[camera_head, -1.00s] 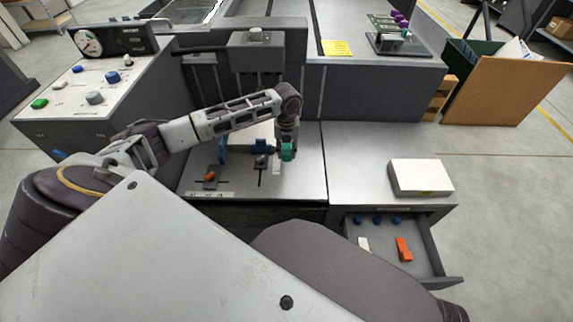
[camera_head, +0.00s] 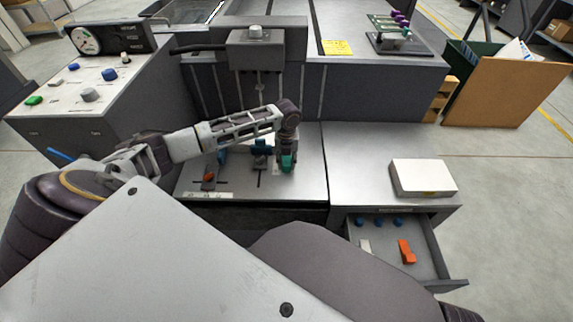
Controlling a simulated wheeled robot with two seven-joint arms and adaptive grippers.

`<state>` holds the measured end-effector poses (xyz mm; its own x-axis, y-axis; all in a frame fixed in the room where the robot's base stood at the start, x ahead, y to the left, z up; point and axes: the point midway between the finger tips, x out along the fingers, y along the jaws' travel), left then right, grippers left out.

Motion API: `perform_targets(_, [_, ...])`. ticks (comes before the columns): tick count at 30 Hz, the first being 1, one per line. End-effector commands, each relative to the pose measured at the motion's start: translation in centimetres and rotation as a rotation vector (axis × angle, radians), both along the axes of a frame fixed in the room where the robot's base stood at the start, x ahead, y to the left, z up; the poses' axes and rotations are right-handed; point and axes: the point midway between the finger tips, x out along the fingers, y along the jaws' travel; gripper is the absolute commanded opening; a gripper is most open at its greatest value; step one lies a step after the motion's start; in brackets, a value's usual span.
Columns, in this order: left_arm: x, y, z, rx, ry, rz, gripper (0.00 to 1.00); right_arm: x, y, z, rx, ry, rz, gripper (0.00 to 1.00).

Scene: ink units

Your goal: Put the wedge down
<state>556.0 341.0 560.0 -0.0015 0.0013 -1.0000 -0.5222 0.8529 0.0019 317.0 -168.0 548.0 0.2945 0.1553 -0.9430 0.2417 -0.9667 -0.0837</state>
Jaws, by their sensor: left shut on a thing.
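My left gripper (camera_head: 287,151) reaches in from the left and points down over the right part of the pale metal plate (camera_head: 305,180). It is shut on a small teal piece, which I take to be the wedge (camera_head: 287,163). The wedge is low, close to the plate. I cannot tell whether it touches the surface. The fingers are small and partly hidden by the wrist. My right gripper is not in view.
Blue blocks (camera_head: 262,148) stand left of the gripper, and an orange-topped knob (camera_head: 209,177) is further left. A white box (camera_head: 422,178) lies on the grey top at right. Below it, an open drawer (camera_head: 432,262) holds an orange piece (camera_head: 406,252), a white piece and blue knobs.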

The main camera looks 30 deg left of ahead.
Motion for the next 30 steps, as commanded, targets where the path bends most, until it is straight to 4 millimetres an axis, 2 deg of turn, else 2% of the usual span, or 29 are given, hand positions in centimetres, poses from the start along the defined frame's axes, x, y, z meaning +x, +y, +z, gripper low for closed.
perform_targets(1, [0.0,0.0,-0.7,-0.001,0.001,0.001,0.08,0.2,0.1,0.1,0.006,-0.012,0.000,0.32])
perform_targets(5, [0.0,0.0,-1.5,0.000,-0.001,0.001,0.08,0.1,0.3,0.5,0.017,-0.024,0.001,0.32])
perform_targets(19, [0.0,0.0,-1.8,0.001,-0.001,0.000,0.08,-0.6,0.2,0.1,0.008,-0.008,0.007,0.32])
perform_targets(20, [0.0,0.1,-1.8,0.001,-0.001,0.000,0.33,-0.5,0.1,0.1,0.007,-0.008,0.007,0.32])
perform_targets(24, [0.0,0.1,-1.8,0.001,-0.001,0.000,0.51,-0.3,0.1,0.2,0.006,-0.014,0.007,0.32])
perform_targets(30, [0.0,0.1,-1.8,0.001,-0.001,0.000,0.53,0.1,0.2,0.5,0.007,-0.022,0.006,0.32])
